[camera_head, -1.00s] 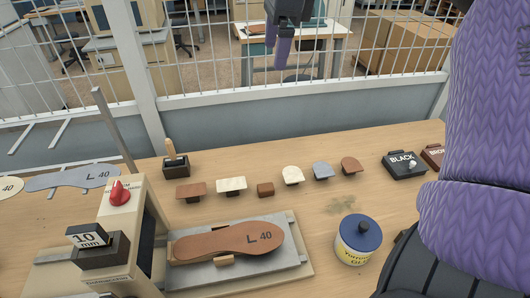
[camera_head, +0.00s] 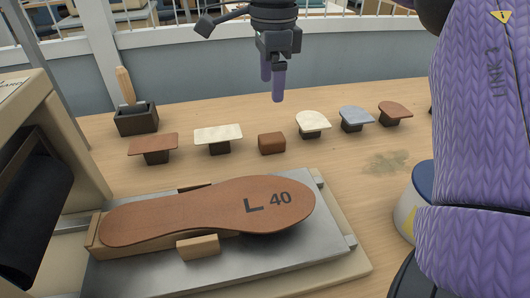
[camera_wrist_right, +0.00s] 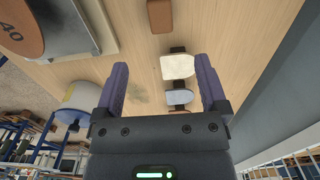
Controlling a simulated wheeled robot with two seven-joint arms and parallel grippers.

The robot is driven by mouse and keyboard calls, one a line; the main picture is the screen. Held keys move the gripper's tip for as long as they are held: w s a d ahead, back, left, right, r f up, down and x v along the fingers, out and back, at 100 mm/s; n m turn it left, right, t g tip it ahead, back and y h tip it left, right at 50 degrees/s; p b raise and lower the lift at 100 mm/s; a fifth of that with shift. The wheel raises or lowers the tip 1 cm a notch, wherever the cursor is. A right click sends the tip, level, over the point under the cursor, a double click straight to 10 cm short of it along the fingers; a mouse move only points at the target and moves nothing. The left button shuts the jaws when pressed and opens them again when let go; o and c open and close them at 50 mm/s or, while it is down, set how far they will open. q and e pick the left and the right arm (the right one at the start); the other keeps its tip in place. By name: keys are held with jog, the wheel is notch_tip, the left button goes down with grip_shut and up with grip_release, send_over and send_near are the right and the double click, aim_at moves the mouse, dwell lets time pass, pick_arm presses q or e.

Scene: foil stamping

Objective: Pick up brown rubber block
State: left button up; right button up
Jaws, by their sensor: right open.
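The brown rubber block (camera_head: 271,143) is a small box with rounded edges. It lies on the wooden table between a cream-topped stand on its left and another cream-topped one on its right. It also shows at the top of the right wrist view (camera_wrist_right: 160,15). My right gripper (camera_head: 272,88) hangs above and behind the block in the head view, apart from it. In the right wrist view its two purple fingers (camera_wrist_right: 164,90) are spread, with nothing held between them. My left gripper is not in view.
In front, a brown insole marked L 40 (camera_head: 210,211) lies on a metal plate (camera_head: 290,255). Stands beside the block include a brown (camera_head: 153,144), a cream (camera_head: 218,135), another cream (camera_head: 313,122), a grey (camera_head: 356,116) and a brown one (camera_head: 394,110). A blue-lidded tin (camera_head: 421,183) is at right.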

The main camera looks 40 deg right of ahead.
aim_at(272, 137)
notch_tip(272, 137, down, 4)
jog(key=shift+w+r+b, duration=0.15)
jog(key=shift+r+b, duration=0.1)
jog(key=shift+b, duration=0.2)
jog(key=f+b, duration=0.2)
jog(key=f, duration=0.2)
jog(key=f+b, duration=0.2)
jog(key=f, duration=0.2)
jog(key=shift+s+d+f, duration=0.15)
jog(key=shift+s+f, duration=0.05)
jog(key=shift+f, duration=0.15)
jog(key=shift+f+b, duration=0.35)
jog(key=shift+r, duration=0.2)
jog(key=shift+c, duration=1.3)
jog(key=c, duration=0.9)
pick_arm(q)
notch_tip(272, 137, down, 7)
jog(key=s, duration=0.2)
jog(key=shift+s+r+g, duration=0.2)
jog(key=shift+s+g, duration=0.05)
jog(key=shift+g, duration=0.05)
pick_arm(e)
grip_shut()
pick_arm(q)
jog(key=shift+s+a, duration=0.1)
pick_arm(e)
jog(key=shift+r, duration=0.1)
